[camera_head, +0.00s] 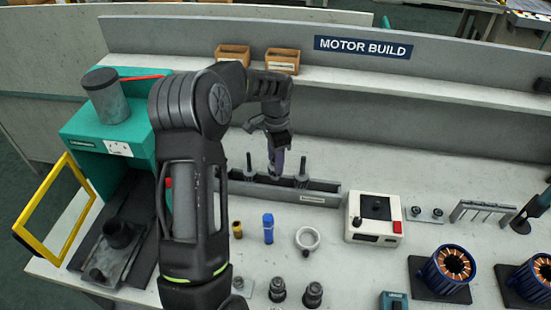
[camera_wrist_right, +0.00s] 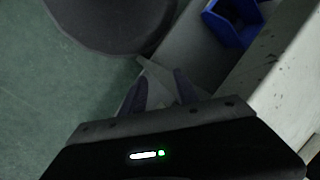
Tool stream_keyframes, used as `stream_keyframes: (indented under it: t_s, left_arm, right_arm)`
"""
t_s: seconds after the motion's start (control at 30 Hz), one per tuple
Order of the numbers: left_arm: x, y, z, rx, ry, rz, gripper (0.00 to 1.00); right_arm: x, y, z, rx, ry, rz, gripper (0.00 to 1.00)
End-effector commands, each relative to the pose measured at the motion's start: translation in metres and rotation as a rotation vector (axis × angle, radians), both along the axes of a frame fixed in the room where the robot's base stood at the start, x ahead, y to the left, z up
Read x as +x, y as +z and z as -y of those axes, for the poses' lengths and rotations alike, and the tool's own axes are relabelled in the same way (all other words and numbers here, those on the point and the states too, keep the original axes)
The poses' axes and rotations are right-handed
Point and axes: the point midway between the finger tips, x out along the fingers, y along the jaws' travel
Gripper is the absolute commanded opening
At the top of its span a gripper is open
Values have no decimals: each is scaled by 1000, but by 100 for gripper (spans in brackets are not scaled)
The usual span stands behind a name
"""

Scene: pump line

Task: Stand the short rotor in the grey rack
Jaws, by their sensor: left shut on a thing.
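The grey rack (camera_head: 322,200) is a long trough on the bench, below the shelf. Dark rotors stand upright in it, one at the left (camera_head: 249,172) and one at the right (camera_head: 301,180), their shafts pointing up. My left gripper (camera_head: 277,164) reaches down over the rack between these two. It is shut on a rotor (camera_head: 275,176), mostly hidden by the fingers and the rack's front wall; I cannot tell whether it rests on the rack's floor. My right gripper (camera_wrist_right: 158,88) shows in the right wrist view, fingers apart and empty, away from the rack.
A white box with a red button (camera_head: 373,218) stands right of the rack. A blue cylinder (camera_head: 268,228), a yellow one (camera_head: 237,229) and a pale ring (camera_head: 307,239) stand in front. A green machine (camera_head: 85,128) is at left. A blue bin (camera_wrist_right: 232,22) shows near my right gripper.

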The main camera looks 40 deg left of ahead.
Motion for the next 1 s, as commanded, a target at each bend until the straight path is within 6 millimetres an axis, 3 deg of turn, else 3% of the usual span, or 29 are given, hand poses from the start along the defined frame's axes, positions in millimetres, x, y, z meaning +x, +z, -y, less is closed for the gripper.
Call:
stream_keyframes:
  t_s: [1.0]
  left_arm:
    - [1, -24, 0, 1, 0, 3, 0]
  right_arm:
    - [0, -18, 0, 0, 0, 0, 36]
